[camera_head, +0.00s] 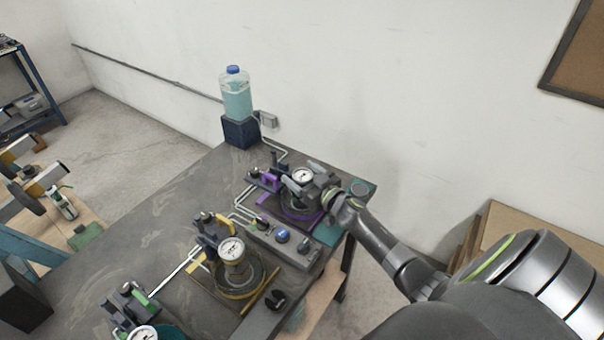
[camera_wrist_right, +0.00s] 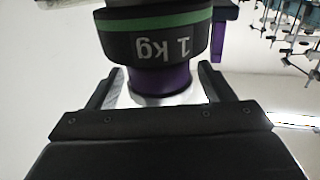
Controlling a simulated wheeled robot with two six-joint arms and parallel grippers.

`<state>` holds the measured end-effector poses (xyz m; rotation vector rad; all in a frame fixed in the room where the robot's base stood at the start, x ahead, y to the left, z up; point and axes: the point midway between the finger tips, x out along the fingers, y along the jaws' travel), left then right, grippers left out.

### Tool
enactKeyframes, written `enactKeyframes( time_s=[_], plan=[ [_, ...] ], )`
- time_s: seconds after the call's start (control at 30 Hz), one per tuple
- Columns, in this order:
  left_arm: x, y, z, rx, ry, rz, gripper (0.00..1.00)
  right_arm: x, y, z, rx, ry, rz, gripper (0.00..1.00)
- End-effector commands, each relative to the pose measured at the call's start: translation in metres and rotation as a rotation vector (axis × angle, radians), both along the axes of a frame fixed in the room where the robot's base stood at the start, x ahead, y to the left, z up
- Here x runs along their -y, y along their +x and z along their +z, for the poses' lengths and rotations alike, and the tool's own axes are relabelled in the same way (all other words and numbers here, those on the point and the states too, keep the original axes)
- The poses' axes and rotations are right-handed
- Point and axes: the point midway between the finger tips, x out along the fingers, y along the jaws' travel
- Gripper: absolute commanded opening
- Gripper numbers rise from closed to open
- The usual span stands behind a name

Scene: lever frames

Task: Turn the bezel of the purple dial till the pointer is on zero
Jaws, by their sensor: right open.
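The purple dial (camera_head: 303,175) has a white face and stands at the far right of the dark table. Its pointer is too small to read. My right gripper (camera_head: 312,188) is at the dial, covering part of its lower side. In the right wrist view the open fingers (camera_wrist_right: 160,92) stand either side of a purple cylinder (camera_wrist_right: 160,80), with light gaps at both sides. A black weight (camera_wrist_right: 155,42) with a green band and an upside-down "1 kg" mark adjoins that cylinder. Whether a finger touches anything is unclear. My left gripper is not in view.
A yellow dial (camera_head: 231,251) and another white-faced dial (camera_head: 142,333) stand nearer on the table. A control box (camera_head: 282,246) with knobs lies beside the purple station. A bottle (camera_head: 235,95) of blue liquid stands on a dark block behind. The table's left part is clear.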

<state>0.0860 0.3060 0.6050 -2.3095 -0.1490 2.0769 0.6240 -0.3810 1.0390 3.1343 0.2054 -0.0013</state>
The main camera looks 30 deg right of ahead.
Motion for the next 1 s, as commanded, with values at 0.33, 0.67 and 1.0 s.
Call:
enactKeyframes(
  time_s=[0.33,0.67,1.0],
  plan=[
    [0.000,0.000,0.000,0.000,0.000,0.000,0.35,0.000,0.001,0.000,0.000,0.000,0.000,0.64],
    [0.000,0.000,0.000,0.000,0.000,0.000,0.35,0.000,0.001,0.000,0.000,0.001,0.000,0.30],
    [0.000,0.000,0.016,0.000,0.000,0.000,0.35,0.000,0.002,0.004,0.000,-0.001,0.074,0.30]
  ],
)
